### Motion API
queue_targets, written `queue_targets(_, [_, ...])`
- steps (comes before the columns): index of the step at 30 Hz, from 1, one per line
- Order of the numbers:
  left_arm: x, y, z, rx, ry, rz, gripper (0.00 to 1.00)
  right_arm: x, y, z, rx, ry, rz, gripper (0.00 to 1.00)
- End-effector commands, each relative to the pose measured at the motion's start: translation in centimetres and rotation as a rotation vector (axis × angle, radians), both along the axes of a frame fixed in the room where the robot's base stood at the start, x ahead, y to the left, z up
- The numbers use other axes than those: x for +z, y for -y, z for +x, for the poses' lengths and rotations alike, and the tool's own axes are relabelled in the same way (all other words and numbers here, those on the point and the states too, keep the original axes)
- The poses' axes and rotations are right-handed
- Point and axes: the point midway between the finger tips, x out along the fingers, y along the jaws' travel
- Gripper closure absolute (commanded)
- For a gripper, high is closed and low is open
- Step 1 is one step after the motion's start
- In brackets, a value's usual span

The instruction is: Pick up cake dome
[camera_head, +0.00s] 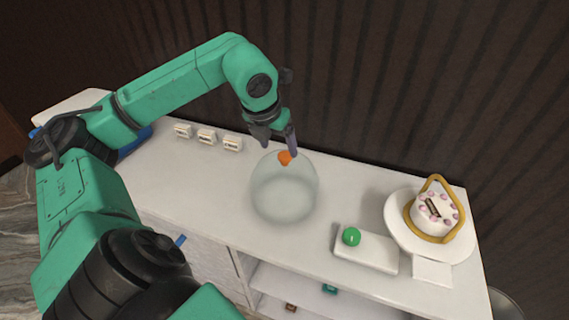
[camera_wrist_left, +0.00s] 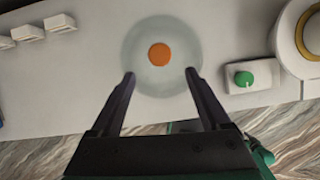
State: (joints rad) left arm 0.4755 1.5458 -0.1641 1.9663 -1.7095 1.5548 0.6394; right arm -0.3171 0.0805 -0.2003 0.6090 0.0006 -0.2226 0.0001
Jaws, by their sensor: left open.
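The cake dome (camera_head: 284,192) is a clear, rounded cover with an orange knob (camera_head: 284,157) on top. It stands on the white counter in the head view. In the left wrist view the dome (camera_wrist_left: 137,60) is seen from above, its orange knob (camera_wrist_left: 159,54) near the middle. My left gripper (camera_head: 277,142) is above the dome, by the knob. Its two fingers are spread apart and empty in the left wrist view (camera_wrist_left: 162,76), with the knob beyond the fingertips, roughly centred between them. My right gripper is not in view.
A white board (camera_head: 366,252) with a green ball-shaped knob (camera_head: 351,236) lies right of the dome. Farther right, a white plate (camera_head: 400,226) holds a pink-dotted cake (camera_head: 437,212) ringed by a gold band. Several small white blocks (camera_head: 207,136) stand left. A dark wall rises behind.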

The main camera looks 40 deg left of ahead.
Motion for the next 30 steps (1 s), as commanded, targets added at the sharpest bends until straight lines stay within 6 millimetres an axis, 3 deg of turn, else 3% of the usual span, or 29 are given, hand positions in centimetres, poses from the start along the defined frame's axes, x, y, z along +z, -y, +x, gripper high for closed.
queue_targets(9, [-4.1,-0.7,2.2,-0.002,-0.002,-0.004,0.2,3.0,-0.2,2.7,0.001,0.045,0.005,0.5])
queue_targets(12, [-5.2,-0.8,2.6,-0.001,-0.001,-0.001,0.2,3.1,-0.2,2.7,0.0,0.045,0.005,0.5])
queue_targets(17, [-5.4,-0.8,2.6,-0.001,0.001,0.001,0.2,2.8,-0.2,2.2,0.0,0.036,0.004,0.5])
queue_targets(19, [-5.4,-0.8,2.6,-0.001,0.001,0.001,0.39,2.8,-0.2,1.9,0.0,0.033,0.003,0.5])
queue_targets(24, [-5.4,-0.8,2.6,-0.001,0.001,0.001,1.0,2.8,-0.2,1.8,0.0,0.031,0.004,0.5])
queue_targets(30, [-5.3,-0.8,2.6,-0.001,0.001,0.0,1.0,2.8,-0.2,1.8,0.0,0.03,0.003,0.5])
